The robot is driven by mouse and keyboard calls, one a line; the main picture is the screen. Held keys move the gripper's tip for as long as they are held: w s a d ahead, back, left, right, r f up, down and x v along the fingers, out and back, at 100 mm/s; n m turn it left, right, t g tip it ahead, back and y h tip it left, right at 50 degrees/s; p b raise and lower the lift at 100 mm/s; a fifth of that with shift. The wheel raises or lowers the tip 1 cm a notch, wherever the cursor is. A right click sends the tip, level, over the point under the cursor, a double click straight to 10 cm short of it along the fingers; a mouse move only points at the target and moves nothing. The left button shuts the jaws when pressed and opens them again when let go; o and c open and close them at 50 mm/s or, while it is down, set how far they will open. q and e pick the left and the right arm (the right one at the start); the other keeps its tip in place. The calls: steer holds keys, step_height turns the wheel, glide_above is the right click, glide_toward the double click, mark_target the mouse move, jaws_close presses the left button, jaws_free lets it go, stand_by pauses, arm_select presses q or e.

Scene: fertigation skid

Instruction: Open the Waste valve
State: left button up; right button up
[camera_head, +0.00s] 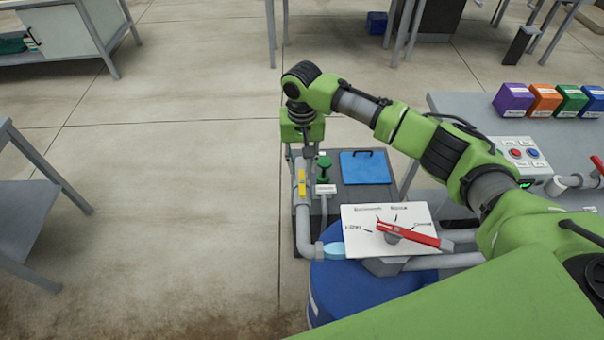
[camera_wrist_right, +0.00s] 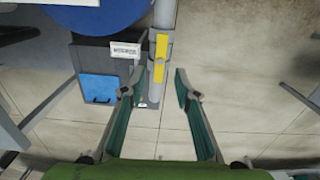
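A yellow valve handle (camera_head: 301,183) lies along an upright-running grey pipe; it also shows in the right wrist view (camera_wrist_right: 161,48). A small white label (camera_head: 325,188) sits beside it, too small to read; the wrist view shows it too (camera_wrist_right: 126,49). I cannot read which valve is marked Waste. My right gripper (camera_head: 306,152) hangs just beyond the yellow handle, pointing down. In the wrist view it is open (camera_wrist_right: 158,88), with the pipe end between its fingers and the handle ahead of the fingertips, apparently untouched. My left gripper is not in view.
A green valve knob (camera_head: 324,165) stands close right of the pipe. A white dial plate (camera_head: 390,230) with a red lever (camera_head: 408,235) is in front, above a blue drum (camera_head: 360,290). A blue lid (camera_head: 365,167) lies behind.

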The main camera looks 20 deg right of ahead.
step_height(320, 180, up, 6)
steer(key=shift+f, duration=0.1)
stand_by(0.6)
